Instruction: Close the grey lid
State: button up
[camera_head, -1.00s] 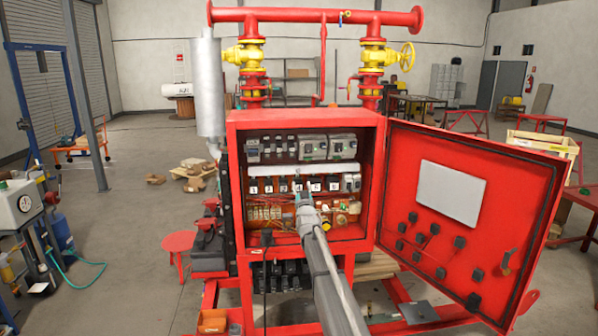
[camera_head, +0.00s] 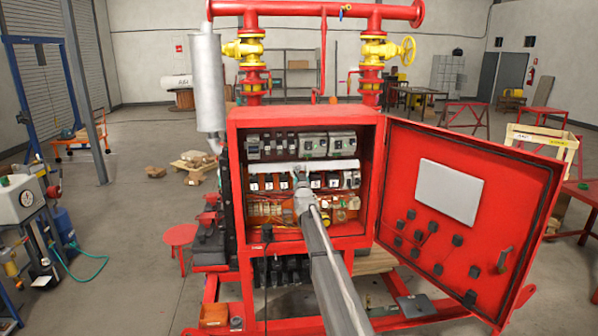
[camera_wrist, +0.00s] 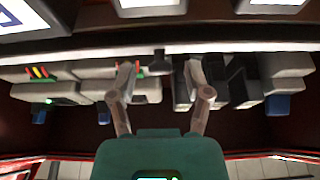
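A long light-grey strip (camera_head: 270,168) runs across the inside of the open red cabinet, between the upper and lower device rows. It looks like the grey lid, but I cannot tell its exact angle. In the wrist view, a pale strip (camera_wrist: 240,47) crosses the upper part of the picture. My gripper (camera_head: 300,183) is inside the cabinet, just below the strip, partly hidden by my own arm. In the wrist view, my gripper (camera_wrist: 161,72) is open, its two fingers apart beside the strip and the devices. A small dark part (camera_wrist: 160,62) shows between the fingers. Contact is unclear.
The red cabinet door (camera_head: 405,180) stands wide open on the right. An upper device row (camera_head: 305,144) is above the strip and a lower row (camera_head: 268,183) is below it. Cabinet walls enclose the gripper closely. Yellow-valved red pipes (camera_head: 372,52) rise behind.

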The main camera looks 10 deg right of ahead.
grip_shut()
jog(key=shift+w+f+b, duration=0.1)
jog(key=shift+f+b, duration=0.1)
jog(key=shift+b, duration=0.2)
jog(key=shift+w+f+t+b, duration=0.1)
jog(key=shift+f+t+b, duration=0.1)
jog(key=shift+t+b, duration=0.4)
jog(key=t+b, duration=0.2)
jog(key=b, duration=0.1)
jog(key=w+f+t+b, duration=0.1)
jog(key=b, duration=0.2)
jog(key=shift+f+t, duration=0.1)
jog(key=shift+t, duration=0.3)
jog(key=shift+b, duration=0.4)
